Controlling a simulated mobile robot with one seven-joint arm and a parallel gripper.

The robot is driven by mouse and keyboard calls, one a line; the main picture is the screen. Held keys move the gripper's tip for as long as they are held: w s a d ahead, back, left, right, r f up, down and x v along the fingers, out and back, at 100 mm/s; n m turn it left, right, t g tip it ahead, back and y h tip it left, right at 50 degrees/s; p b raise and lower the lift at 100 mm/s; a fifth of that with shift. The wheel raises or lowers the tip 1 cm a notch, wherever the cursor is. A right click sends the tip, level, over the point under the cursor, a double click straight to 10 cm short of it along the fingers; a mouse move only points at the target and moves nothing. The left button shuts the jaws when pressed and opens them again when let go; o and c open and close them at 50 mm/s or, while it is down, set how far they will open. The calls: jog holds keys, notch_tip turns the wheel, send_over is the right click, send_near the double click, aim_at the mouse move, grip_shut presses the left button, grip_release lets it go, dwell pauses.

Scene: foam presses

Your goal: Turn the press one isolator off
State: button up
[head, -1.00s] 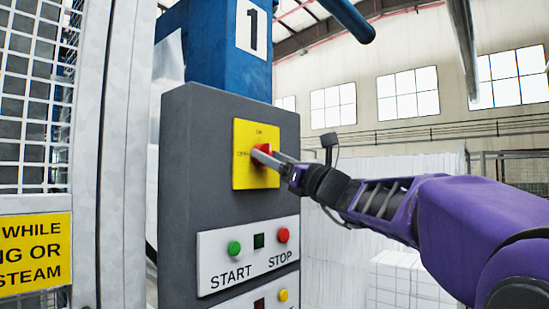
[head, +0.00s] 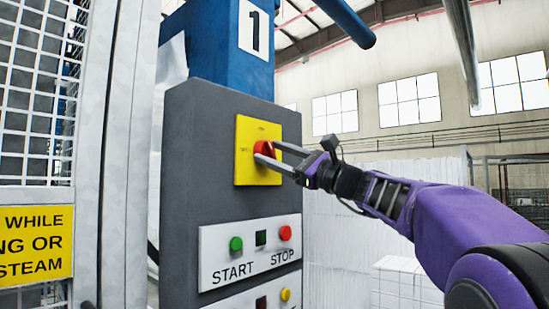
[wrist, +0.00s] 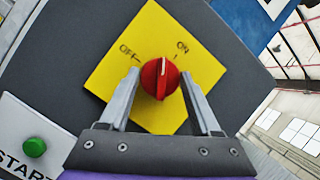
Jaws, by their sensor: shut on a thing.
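The press one isolator is a red rotary knob (head: 264,148) on a yellow plate (head: 244,172), set in the dark grey control panel (head: 190,235). It also shows in the wrist view (wrist: 158,88), with a white mark on its face. The mark lies between the OFF and ON labels, at neither tick. My gripper (head: 268,154) reaches in from the right, with its two fingers on either side of the knob, shut on it. In the wrist view my gripper (wrist: 160,85) has one fingertip at each side of the knob.
Below the plate is a white label with a green START button (head: 236,244) and a red STOP button (head: 285,233). A yellow button (head: 285,295) is lower. A mesh guard (head: 35,95) stands at the left. A blue column (head: 220,60) marked 1 rises behind the panel.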

jog(key=n+g, duration=0.1)
jog(key=n, duration=0.2)
jog(key=n+g+p, duration=0.1)
jog(key=n, duration=0.1)
jog(key=n+g+p, duration=0.1)
jog(key=n+g, duration=0.1)
jog(key=n, duration=0.1)
jog(key=shift+w+d+r+n, duration=0.1)
jog(key=shift+d+r+n, duration=0.05)
jog(key=shift+r+n, duration=0.15)
jog(key=shift+n+g+h+p, duration=0.25)
jog(key=shift+n+g+p, duration=0.3)
jog(key=shift+n, duration=0.7)
jog(key=shift+n+g+h+p, duration=0.3)
jog(key=shift+n+p, duration=0.4)
jog(key=shift+n, duration=0.55)
jog(key=o, duration=1.4)
jog(key=shift+f, duration=0.1)
jog(key=shift+c, duration=0.2)
jog(key=v, duration=1.7)
jog(key=shift+d+b, duration=0.2)
jog(key=shift+b, duration=0.25)
